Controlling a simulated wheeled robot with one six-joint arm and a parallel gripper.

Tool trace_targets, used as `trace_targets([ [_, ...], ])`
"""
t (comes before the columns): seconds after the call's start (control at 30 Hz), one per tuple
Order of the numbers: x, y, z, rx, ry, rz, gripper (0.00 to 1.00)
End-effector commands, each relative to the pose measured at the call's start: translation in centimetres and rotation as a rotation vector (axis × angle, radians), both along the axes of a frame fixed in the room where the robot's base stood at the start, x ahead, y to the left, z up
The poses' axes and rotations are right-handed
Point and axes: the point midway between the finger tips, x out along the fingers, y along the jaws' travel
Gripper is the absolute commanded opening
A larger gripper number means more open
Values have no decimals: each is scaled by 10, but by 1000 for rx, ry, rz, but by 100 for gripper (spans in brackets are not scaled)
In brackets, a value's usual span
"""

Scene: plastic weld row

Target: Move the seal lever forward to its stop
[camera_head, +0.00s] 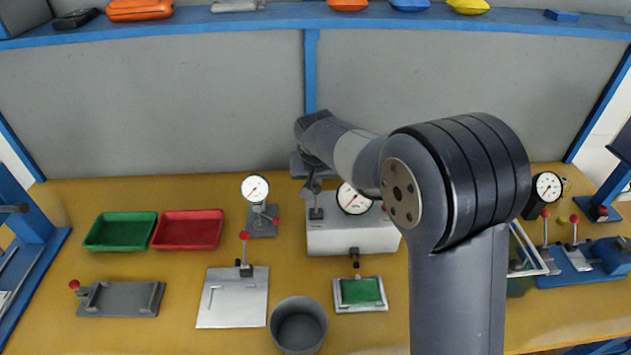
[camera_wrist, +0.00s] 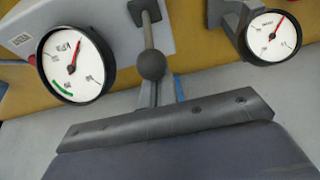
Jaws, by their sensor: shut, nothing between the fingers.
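A lever with a dark ball knob (camera_wrist: 151,65) stands close in front of my gripper (camera_wrist: 165,120) in the wrist view. Its thin stem rises from a small dark bracket (camera_wrist: 148,12) on a pale grey machine body (camera_head: 350,238). In the head view the lever's base (camera_head: 316,213) shows at the machine's left, with its upper part hidden by my gripper (camera_head: 310,172). No readable label marks it as the seal lever. My gripper is shut and empty. The knob appears just beyond its fingers; I cannot tell whether they touch.
A dial gauge with a green arc (camera_wrist: 76,65) stands beside the lever; another gauge (camera_wrist: 272,36) is at right. A red-knobbed lever (camera_head: 244,236), a grey bin (camera_head: 298,326), green tray (camera_head: 121,231) and red tray (camera_head: 188,229) share the bench.

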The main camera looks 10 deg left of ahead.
Motion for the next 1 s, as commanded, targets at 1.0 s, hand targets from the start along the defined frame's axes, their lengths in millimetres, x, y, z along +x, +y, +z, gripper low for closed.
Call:
trace_targets([
  [1.0,-20,-5,4,2,-6,0,0],
])
